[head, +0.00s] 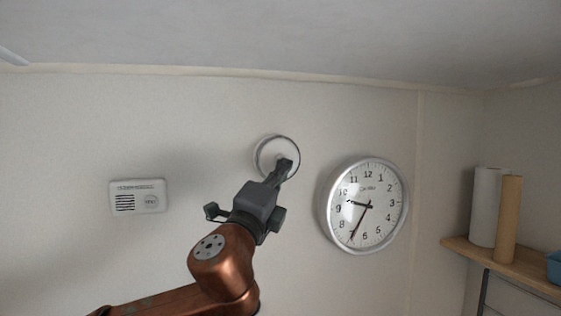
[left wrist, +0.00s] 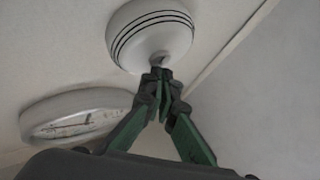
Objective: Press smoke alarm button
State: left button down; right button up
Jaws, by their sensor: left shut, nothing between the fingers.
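The smoke alarm (head: 268,147) is a round white unit on the wall, left of the clock. In the left wrist view the smoke alarm (left wrist: 150,35) is a white dome with dark rings. My left gripper (head: 287,162) is shut and empty, its fingertips over the lower right part of the alarm's face. In the left wrist view the fingertips of the left gripper (left wrist: 160,74) are at the alarm's edge, at or very near its small button (left wrist: 162,60). I cannot tell for certain whether they touch. The right gripper is in neither view.
A round wall clock (head: 368,205) hangs just right of the gripper; it also shows in the left wrist view (left wrist: 75,115). A white rectangular alarm box (head: 138,197) is on the wall at left. A wooden shelf (head: 500,262) at right holds paper rolls (head: 508,220).

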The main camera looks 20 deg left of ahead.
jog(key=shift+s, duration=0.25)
pick_arm(q)
jog(key=shift+w+a, duration=0.1)
dwell(0.3)
jog(key=shift+w+a, duration=0.1)
jog(key=shift+w, duration=0.1)
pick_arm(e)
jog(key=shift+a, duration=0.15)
pick_arm(q)
jog(key=shift+s, duration=0.25)
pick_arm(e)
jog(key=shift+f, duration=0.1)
